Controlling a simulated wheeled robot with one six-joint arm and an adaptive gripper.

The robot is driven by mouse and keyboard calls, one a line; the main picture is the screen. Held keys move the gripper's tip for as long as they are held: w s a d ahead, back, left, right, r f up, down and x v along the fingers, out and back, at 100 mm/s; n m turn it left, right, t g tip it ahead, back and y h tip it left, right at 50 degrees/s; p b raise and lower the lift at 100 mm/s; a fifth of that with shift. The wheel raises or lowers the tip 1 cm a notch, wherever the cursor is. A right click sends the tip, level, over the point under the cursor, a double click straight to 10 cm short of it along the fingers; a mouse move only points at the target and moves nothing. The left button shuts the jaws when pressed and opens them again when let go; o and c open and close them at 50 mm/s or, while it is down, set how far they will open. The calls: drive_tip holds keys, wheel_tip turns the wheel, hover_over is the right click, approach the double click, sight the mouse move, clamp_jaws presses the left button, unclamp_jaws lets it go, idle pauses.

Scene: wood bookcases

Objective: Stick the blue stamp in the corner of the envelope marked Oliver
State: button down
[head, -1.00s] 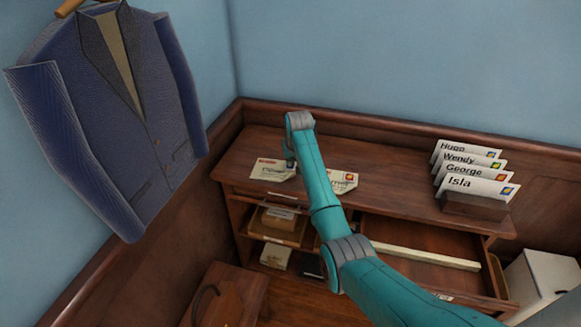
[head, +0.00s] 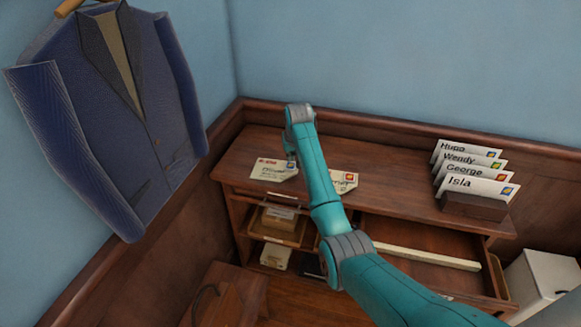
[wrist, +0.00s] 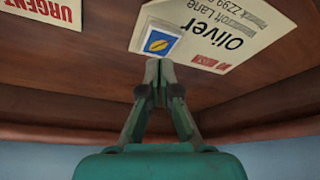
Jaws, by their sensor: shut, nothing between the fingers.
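The envelope marked Oliver (head: 270,172) lies flat on the desk top, at the left in the head view. It fills the upper right of the wrist view (wrist: 215,30), upside down. The blue stamp (wrist: 160,42), white-edged with a yellow leaf-like shape, lies on a corner of this envelope. It shows small in the head view (head: 290,165). My gripper (wrist: 159,64) is shut and empty, its fingertips right by the stamp's edge in the wrist view. Their height above the desk is hard to judge. In the head view my gripper (head: 291,157) is partly hidden by my arm.
A second envelope (head: 345,179) with an orange stamp lies right of my arm, partly covered. A dark rack (head: 474,206) holds upright envelopes marked Hugo, Wendy, George and Isla. An open drawer (head: 410,275) juts out below. The desk between is clear. A blue jacket (head: 130,110) hangs left.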

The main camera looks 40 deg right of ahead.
sight(291, 166)
drive_tip(key=shift+r, duration=2.2)
